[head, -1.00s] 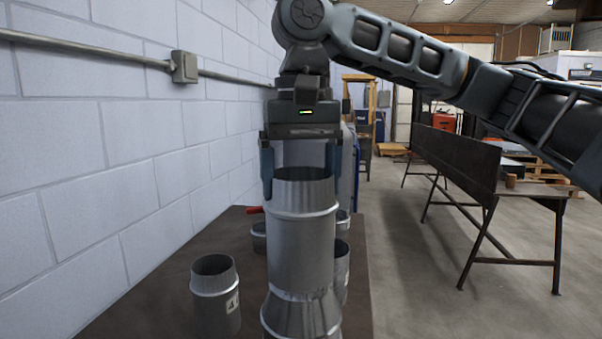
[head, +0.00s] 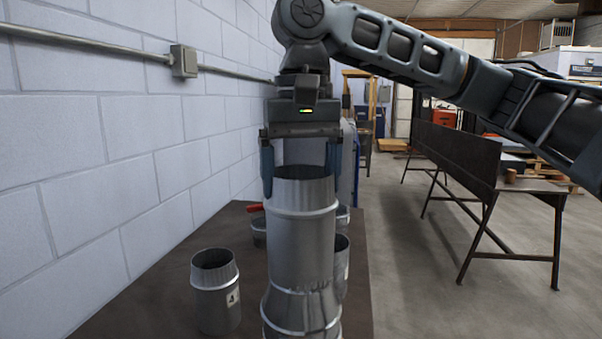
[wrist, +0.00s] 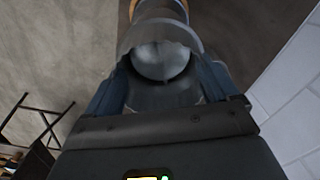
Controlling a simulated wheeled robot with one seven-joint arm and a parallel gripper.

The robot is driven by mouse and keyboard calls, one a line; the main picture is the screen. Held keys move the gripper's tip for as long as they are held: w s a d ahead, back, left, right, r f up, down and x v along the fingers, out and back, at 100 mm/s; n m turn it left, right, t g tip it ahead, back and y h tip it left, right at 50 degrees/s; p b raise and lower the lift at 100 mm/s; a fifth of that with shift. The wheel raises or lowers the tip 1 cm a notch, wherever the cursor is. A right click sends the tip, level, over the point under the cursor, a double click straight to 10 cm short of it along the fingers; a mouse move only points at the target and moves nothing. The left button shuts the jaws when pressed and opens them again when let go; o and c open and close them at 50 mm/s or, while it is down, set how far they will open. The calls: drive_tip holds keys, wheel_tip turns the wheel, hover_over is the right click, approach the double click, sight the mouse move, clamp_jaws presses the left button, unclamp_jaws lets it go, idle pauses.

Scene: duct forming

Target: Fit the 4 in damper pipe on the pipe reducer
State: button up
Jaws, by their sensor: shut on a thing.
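My gripper (head: 301,185) is shut on the upper rim of a grey metal pipe (head: 302,245), one finger on each side. The pipe is upright, with a raised bead below its top; I take it as the damper pipe, though no label shows on it. Directly below it stands the flared metal reducer (head: 301,312), cut off by the lower picture edge. The pipe's lower end meets the reducer's narrow top; how far they overlap I cannot tell. In the wrist view I look into the held pipe (wrist: 163,93), with a pale round surface inside.
A shorter pipe (head: 216,300) marked 4 stands at left on the dark table (head: 150,295). Other metal pieces (head: 342,262) stand partly hidden behind the held pipe, and a red handle (head: 254,208) shows there. A block wall (head: 110,150) is close at left.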

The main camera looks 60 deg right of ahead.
drive_tip(key=shift+f, duration=0.15)
drive_tip(key=o, duration=1.4)
drive_tip(key=shift+c, duration=0.2)
wheel_tip(320, 180, up, 8)
drive_tip(key=shift+f, duration=0.15)
